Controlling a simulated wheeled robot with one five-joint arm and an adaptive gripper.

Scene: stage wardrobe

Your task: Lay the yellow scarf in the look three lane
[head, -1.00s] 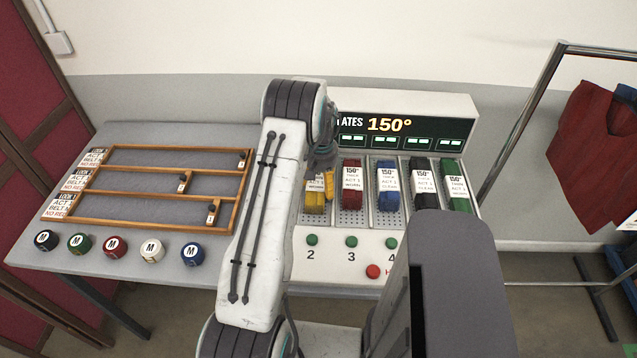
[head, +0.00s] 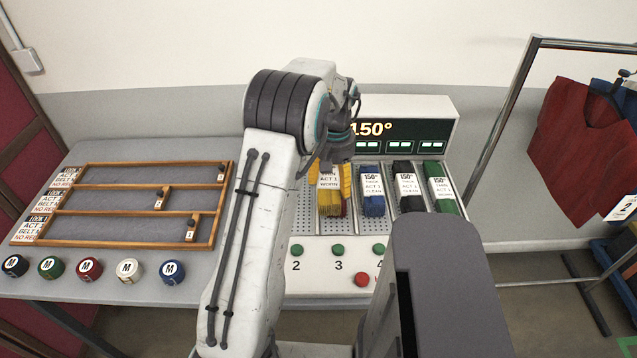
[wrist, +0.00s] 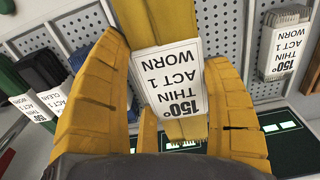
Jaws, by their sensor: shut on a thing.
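My gripper (head: 337,152) is shut on the yellow scarf (head: 330,203), whose white tag reads 150° THIN ACT 1 WORN. In the wrist view the scarf (wrist: 168,25) hangs between the yellow ridged fingers of the gripper (wrist: 170,105). The three-lane wooden tray (head: 129,241) is on the left of the table. Its nearest lane label (head: 40,226) seems to read LOOK 1; the others are too small to read surely.
Blue (head: 372,205), black (head: 411,202) and green (head: 447,206) scarves lie in slots of the white console (head: 435,105). Several round M-marked knobs (head: 88,268) line the tray's near side. Small dark sliders (head: 191,232) stand in the lanes. A clothes rack (head: 533,60) is at right.

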